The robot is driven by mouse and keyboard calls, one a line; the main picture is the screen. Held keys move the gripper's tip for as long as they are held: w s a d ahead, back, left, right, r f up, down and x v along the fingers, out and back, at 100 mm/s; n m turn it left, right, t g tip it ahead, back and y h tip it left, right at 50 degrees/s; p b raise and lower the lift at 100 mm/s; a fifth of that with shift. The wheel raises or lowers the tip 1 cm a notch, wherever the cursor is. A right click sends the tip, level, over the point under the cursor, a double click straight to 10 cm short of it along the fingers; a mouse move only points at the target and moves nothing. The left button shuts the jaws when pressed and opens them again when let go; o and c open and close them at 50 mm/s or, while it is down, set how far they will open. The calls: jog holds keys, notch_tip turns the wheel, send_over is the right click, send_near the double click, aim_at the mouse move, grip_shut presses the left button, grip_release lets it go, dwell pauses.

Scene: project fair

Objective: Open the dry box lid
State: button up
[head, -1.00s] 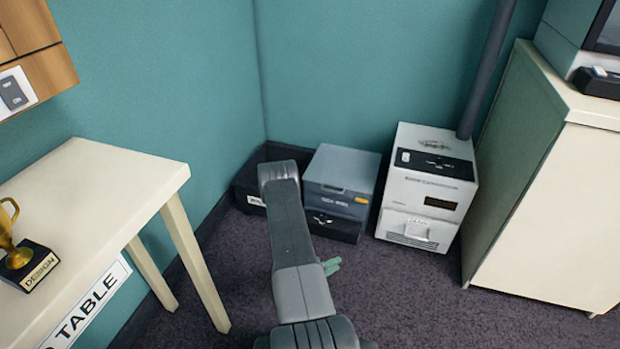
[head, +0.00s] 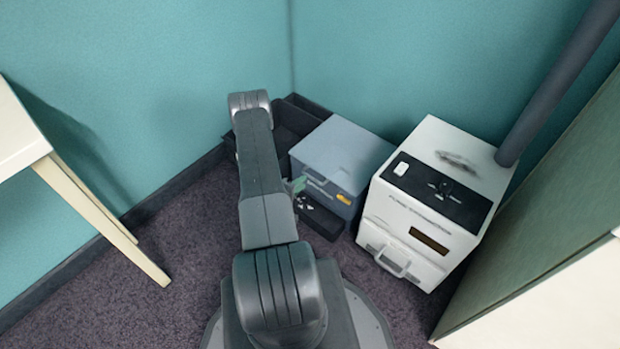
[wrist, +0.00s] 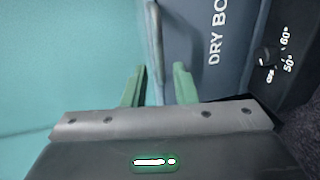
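The dry box (head: 345,152) is a blue-grey box with a flat lid, low in the corner by the wall. The lid looks shut. In the wrist view its front (wrist: 217,75) shows the lettering "DRY BO" and a dial. My gripper (wrist: 160,68) has two green fingers, spread apart. A thin grey bar (wrist: 154,30), which looks like the lid handle, runs between them, with a gap visible to the right finger. In the head view my arm hides most of the gripper; a green finger (head: 298,185) shows at the front of the box.
A white machine (head: 430,195) with a black top panel stands close to the right of the dry box. A dark open bin (head: 290,118) is behind it on the left. A pale table (head: 20,130) is at left, a pale cabinet (head: 560,270) at right.

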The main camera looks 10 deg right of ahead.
aim_at(310, 176)
jog(key=b+x, duration=0.1)
jog(key=x, duration=0.5)
jog(key=shift+c, duration=0.3)
grip_shut()
